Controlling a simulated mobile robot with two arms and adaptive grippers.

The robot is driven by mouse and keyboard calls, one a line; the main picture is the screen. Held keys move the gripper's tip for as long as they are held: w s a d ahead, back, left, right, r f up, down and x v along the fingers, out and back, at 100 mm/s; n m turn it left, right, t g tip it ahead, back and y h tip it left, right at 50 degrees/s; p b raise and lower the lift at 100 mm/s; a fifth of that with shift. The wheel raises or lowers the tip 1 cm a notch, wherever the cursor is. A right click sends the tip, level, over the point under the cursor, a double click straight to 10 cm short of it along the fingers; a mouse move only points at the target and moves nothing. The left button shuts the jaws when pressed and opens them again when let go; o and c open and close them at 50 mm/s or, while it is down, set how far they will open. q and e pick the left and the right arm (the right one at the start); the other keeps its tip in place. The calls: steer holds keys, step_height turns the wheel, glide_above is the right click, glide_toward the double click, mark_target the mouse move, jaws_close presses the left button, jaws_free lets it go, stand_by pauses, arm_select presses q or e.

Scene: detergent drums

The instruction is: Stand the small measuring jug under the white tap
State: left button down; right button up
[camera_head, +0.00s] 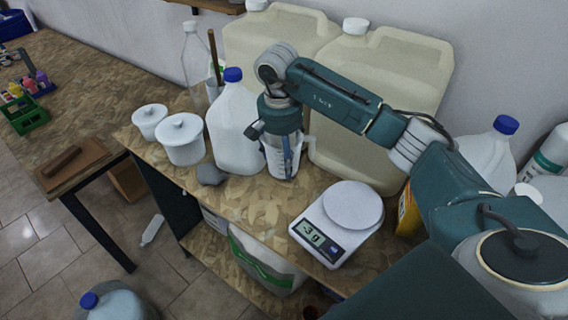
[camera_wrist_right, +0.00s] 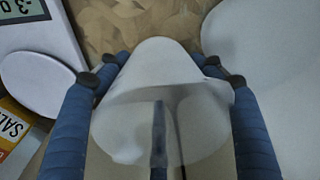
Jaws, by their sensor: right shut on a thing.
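The small measuring jug (camera_head: 273,160) is clear and upright, with a handle on its right side. It is over the workbench, in front of the large cream canisters. In the right wrist view the jug (camera_wrist_right: 160,100) fills the space between two blue fingers. My right gripper (camera_head: 284,145) is shut on the jug from above; the gripper also shows in the wrist view (camera_wrist_right: 160,76). I cannot tell whether the jug's base touches the bench. I cannot make out a white tap in either view. My left gripper is not in view.
A white jug with a blue cap (camera_head: 234,130) stands close on the left. Two cream canisters (camera_head: 385,95) stand behind. A scale (camera_head: 322,240) is at the front right. White lidded tubs (camera_head: 184,145) and a grey stone (camera_head: 210,174) are left. Bare bench (camera_head: 255,205) lies in front.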

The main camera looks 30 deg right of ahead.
steer(key=shift+f, duration=0.3)
steer(key=shift+a+f, duration=0.1)
steer(key=shift+f, duration=0.3)
step_height(320, 180, down, 2)
steer(key=shift+f+p, duration=0.1)
steer(key=shift+p, duration=0.5)
steer(key=shift+f, duration=0.35)
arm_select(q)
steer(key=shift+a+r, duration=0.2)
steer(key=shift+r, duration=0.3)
arm_select(e)
steer(key=o, duration=0.9)
